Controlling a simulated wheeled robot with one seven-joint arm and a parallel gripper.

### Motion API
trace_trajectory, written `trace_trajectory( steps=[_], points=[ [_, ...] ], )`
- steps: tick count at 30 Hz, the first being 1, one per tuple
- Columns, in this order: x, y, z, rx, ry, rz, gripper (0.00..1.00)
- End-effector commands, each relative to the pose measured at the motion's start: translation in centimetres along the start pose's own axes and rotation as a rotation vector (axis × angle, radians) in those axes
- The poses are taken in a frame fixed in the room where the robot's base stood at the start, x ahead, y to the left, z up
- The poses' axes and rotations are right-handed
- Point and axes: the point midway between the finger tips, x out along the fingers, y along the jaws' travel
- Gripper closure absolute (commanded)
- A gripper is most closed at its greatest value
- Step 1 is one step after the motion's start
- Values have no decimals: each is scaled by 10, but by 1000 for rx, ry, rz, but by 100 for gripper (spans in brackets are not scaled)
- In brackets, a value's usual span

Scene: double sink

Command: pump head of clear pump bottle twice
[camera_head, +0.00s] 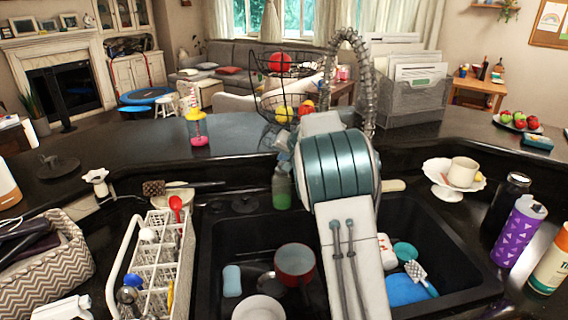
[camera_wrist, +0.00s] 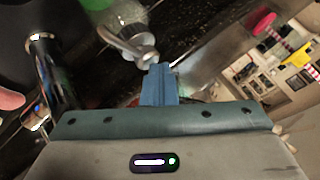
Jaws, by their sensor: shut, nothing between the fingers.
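The clear pump bottle (camera_head: 282,190) with green liquid stands behind the double sink. My arm partly hides its top in the head view. In the wrist view, the clear pump bottle (camera_wrist: 122,12) is at the top, cut off by the edge, with its pale pump head (camera_wrist: 138,48) towards the fingers. My gripper (camera_wrist: 159,68) is shut and empty, its blue fingertips right beside the pump head. I cannot tell whether they touch it. In the head view my gripper is mostly hidden behind my arm.
The black sink (camera_head: 222,240) holds a red pot (camera_head: 295,262) and several other items. A white dish rack (camera_head: 160,262) stands left. A dark faucet (camera_wrist: 45,65) shows in the wrist view. A wire fruit basket (camera_head: 268,102) stands behind the bottle.

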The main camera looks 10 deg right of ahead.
Motion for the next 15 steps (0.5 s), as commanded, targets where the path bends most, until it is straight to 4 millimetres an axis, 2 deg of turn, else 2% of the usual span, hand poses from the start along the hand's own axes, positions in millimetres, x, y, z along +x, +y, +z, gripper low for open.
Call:
trace_trajectory(
  steps=[15],
  points=[
    [-6, -6, -4, 0, -2, 0, 100]
  ],
)
